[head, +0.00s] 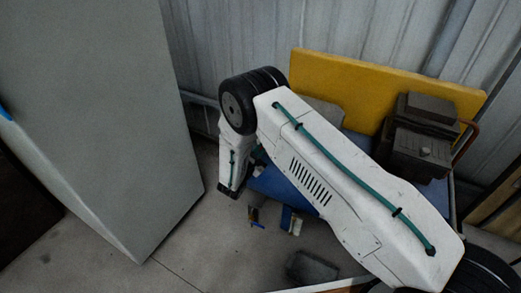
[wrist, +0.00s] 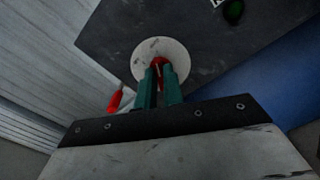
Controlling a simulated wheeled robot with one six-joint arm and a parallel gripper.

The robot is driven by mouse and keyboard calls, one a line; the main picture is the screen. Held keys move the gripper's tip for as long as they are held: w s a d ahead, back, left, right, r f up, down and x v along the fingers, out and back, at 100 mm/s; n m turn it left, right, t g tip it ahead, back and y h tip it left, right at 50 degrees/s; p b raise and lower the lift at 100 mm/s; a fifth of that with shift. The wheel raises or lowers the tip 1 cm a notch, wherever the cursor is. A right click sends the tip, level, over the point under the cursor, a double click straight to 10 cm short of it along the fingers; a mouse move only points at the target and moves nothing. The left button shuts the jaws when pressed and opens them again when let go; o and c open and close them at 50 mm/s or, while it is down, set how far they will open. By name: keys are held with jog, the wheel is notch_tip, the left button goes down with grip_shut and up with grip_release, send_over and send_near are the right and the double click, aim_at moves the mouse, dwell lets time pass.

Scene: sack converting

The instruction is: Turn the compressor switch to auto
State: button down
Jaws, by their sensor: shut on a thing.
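In the wrist view the compressor switch (wrist: 160,61) is a red knob at the middle of a pale round plate (wrist: 145,49) on a dark grey panel (wrist: 105,32). My gripper (wrist: 162,74) has its teal fingers closed on the knob and hides much of it. Which way the knob points cannot be told. A small red piece (wrist: 115,101) shows left of the fingers. In the head view my arm hides the switch and the fingertips.
A large grey cabinet (head: 95,110) stands left of my arm. A blue surface (head: 275,186) lies behind and under the arm. A yellow board (head: 350,85) and a dark machine (head: 425,140) stand at the right. Small items (head: 290,220) and a dark block (head: 311,267) are lower down.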

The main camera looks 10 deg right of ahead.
dwell(0.3)
jog(key=c, duration=1.5)
grip_release()
jog(key=shift+v, duration=3.95)
